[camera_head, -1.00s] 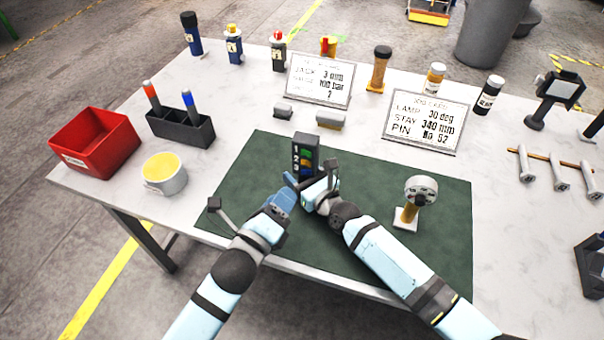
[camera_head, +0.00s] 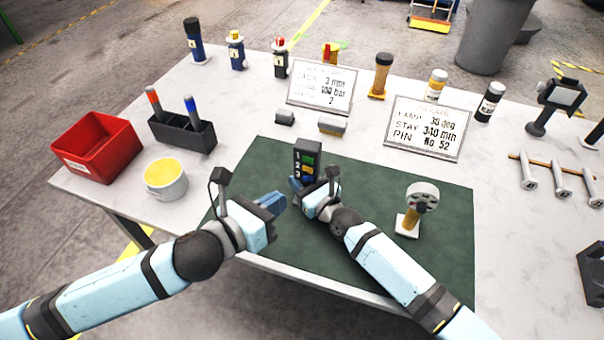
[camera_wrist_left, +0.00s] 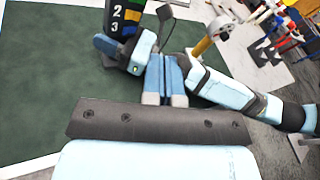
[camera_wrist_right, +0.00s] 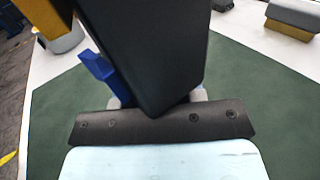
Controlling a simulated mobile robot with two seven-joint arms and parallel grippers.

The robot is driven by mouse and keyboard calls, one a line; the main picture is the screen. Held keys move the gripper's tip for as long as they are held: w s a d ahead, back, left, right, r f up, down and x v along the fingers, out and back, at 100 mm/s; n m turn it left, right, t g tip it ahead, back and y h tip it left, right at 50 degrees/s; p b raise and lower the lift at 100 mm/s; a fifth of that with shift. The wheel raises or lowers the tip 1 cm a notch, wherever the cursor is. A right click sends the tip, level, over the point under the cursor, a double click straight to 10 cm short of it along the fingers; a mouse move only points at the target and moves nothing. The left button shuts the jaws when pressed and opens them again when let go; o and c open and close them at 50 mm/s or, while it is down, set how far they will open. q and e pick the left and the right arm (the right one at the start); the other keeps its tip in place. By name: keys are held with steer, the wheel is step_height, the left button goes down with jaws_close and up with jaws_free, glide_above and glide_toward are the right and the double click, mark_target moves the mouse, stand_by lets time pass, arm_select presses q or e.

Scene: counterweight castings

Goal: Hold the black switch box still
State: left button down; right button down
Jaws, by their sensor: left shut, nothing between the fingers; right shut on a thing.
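The black switch box (camera_head: 307,158) looks upright over the green mat, with numbers and green, yellow and blue switches on its face. My right gripper (camera_head: 303,192) is shut on its lower part. My left gripper (camera_head: 276,203) is shut and empty, a little left of my right gripper and apart from the box. In the left wrist view its blue fingers (camera_wrist_left: 165,78) are together; the box (camera_wrist_left: 122,18) stands beyond them, its lower part hidden by my right gripper.
The green mat (camera_head: 440,240) has a round-headed device on a yellow handle (camera_head: 415,205) at right. A yellow-filled cup (camera_head: 165,180), red bin (camera_head: 95,148) and dark pen holder (camera_head: 183,132) stand at left. Two sign boards (camera_head: 427,128) stand behind.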

mark_target(310, 171)
arm_select(q)
steer(key=a, duration=0.1)
steer(key=a+m+y, duration=0.1)
steer(key=a+m, duration=0.1)
steer(key=a, duration=0.1)
steer(key=shift+s+f+g, duration=0.2)
steer(key=shift+f+g, duration=0.15)
steer(key=shift+g, duration=0.05)
steer(key=x, duration=0.9)
steer(key=r+x, duration=0.1)
steer(key=x, duration=0.4)
steer(key=shift+w, duration=0.15)
